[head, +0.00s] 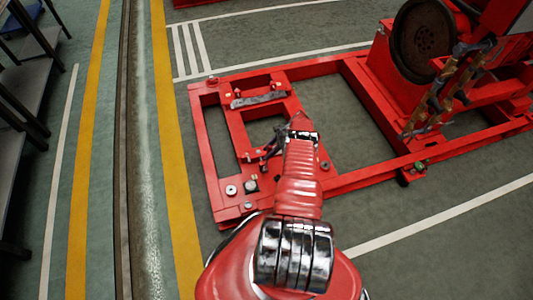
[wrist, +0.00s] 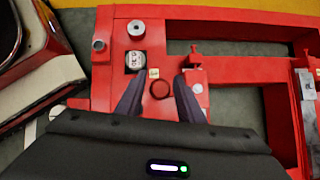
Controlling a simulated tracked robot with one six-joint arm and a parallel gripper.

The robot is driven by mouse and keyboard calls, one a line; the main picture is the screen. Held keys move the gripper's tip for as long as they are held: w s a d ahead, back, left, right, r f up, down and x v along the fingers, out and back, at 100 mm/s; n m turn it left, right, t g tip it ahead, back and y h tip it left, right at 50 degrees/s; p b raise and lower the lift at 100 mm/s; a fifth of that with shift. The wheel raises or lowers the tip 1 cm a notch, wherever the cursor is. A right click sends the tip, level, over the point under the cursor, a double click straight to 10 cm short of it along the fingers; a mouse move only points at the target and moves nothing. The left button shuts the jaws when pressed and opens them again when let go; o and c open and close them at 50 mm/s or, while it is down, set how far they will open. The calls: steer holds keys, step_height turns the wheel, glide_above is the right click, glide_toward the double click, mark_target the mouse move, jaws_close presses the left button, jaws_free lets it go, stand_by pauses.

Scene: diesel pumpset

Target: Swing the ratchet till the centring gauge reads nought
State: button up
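A small dark block with a pale, marked face (wrist: 136,61) sits on the red frame (wrist: 232,70) in the wrist view. It may be the centring gauge; its reading is too small to make out. My gripper (wrist: 158,77) has its two dark fingers apart, with nothing held between them. A dark ring or hole (wrist: 160,89) shows in the red plate between the fingers. In the head view my gripper (head: 270,145) is over the near left part of the red frame (head: 205,150). I cannot tell which part is the ratchet.
A grey bar (head: 258,98) lies across the frame's far inner part. A red machine with a large dark wheel (head: 424,42) stands at the right. A pale round knob (wrist: 135,28) and a grey stud (wrist: 99,44) stand near the block.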

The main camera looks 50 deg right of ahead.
steer(key=shift+o, duration=0.4)
steer(key=shift+s+d+r, duration=0.1)
steer(key=v, duration=1.3)
steer(key=shift+r, duration=0.2)
steer(key=shift+d, duration=0.1)
steer(key=shift+c, duration=0.5)
